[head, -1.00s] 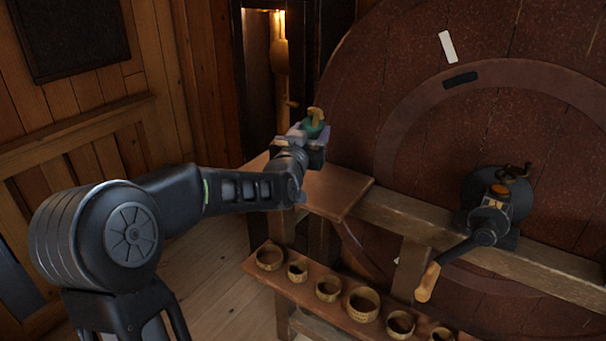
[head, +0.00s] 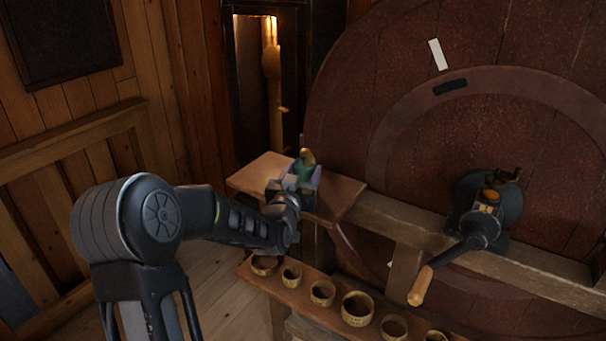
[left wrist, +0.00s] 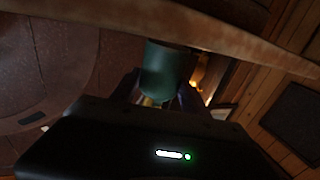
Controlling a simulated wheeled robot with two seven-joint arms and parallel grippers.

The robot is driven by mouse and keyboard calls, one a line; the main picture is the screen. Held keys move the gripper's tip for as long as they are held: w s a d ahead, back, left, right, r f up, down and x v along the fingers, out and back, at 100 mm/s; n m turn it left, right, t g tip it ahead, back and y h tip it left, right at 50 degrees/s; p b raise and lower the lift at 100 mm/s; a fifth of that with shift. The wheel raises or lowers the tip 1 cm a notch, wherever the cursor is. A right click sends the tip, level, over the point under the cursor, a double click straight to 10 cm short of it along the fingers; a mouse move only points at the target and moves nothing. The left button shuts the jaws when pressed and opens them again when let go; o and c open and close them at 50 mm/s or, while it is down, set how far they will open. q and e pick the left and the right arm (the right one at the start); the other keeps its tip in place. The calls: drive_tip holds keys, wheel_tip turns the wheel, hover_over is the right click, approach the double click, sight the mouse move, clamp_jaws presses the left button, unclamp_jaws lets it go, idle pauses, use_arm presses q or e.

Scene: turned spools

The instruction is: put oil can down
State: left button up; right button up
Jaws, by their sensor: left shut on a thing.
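The oil can (head: 305,167) is green with a brass-coloured top. It stands about upright over the small wooden shelf (head: 262,170) beside the big round wooden wheel. My left gripper (head: 298,181) is shut around the can, reaching it from the front. In the left wrist view the green can (left wrist: 166,70) sits between the fingers, its base end close to the edge of the wooden board (left wrist: 225,38). I cannot tell whether the base touches the shelf; the gripper hides it in the head view. My right gripper is not in view.
A lower ledge (head: 262,284) holds several small round wooden bowls. A dark crank device (head: 484,205) with a wooden handle sits on the beam at the right. The large red-brown wheel (head: 345,110) rises behind the shelf. The shelf's left part is bare.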

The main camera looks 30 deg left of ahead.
use_arm(q)
drive_tip(key=shift+f, duration=0.4)
drive_tip(key=shift+f, duration=0.1)
drive_tip(key=o, duration=1.4)
drive_tip(key=shift+c, duration=0.2)
drive_tip(key=b+v, duration=0.3)
drive_tip(key=v, duration=0.9)
drive_tip(key=shift+o, duration=0.2)
